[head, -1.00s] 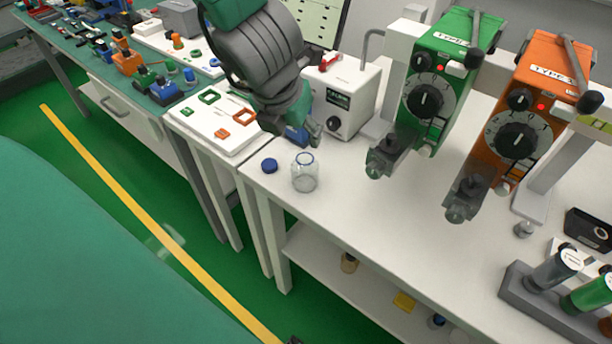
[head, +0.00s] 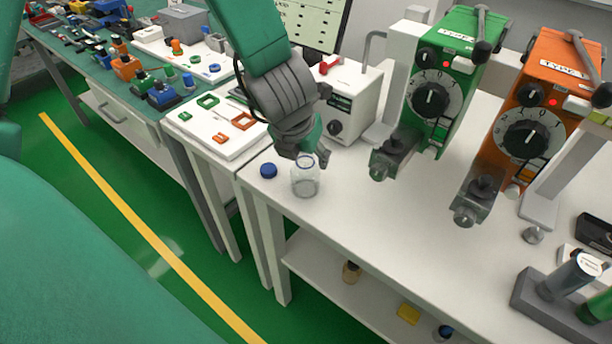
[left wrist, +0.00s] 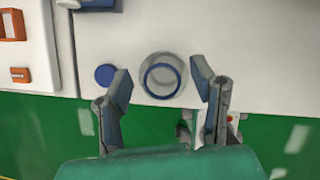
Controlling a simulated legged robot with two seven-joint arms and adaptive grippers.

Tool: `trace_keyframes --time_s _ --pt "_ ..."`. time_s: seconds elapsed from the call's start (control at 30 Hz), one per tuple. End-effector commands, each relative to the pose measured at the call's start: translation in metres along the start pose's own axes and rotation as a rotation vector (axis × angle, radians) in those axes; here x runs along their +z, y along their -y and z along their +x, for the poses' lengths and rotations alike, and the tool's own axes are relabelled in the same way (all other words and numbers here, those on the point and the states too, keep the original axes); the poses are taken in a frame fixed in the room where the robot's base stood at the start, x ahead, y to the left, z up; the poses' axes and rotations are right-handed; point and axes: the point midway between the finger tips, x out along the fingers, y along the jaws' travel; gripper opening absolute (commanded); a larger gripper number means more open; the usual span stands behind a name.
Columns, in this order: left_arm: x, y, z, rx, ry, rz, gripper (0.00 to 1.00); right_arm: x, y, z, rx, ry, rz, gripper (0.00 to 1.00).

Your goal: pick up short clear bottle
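The short clear bottle (head: 305,178) stands upright and uncapped on the white table, near its left front corner. In the left wrist view the bottle (left wrist: 162,78) shows from above as a clear round with a blue ring at its mouth. My left gripper (head: 305,158) is just above and behind the bottle in the head view. In the left wrist view its two fingers (left wrist: 162,90) are spread apart, one on each side of the bottle, and hold nothing. Whether a finger touches the bottle cannot be told. My right gripper is not in view.
A blue cap (head: 268,170) lies left of the bottle. A white device (head: 345,105) stands behind it. Green (head: 437,85) and orange (head: 535,110) vaporizers hang to the right. A white tray (head: 195,135) with coloured shapes lies left. The tabletop right of the bottle is clear.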

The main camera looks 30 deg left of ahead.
Motion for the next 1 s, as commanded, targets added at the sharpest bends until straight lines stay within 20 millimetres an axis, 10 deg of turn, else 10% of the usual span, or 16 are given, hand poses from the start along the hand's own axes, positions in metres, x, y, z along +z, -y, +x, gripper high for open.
trace_keyframes --time_s 0.13,0.5,1.0 --pt "0.0 0.0 0.0 0.0 -0.001 0.001 0.0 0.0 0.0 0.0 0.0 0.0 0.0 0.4" --pt "0.003 0.0 -0.005 0.0 0.0 0.001 0.0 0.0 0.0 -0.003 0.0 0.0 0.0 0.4" --pt "0.037 0.0 -0.087 0.001 0.0 0.0 0.0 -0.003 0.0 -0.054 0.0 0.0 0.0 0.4"
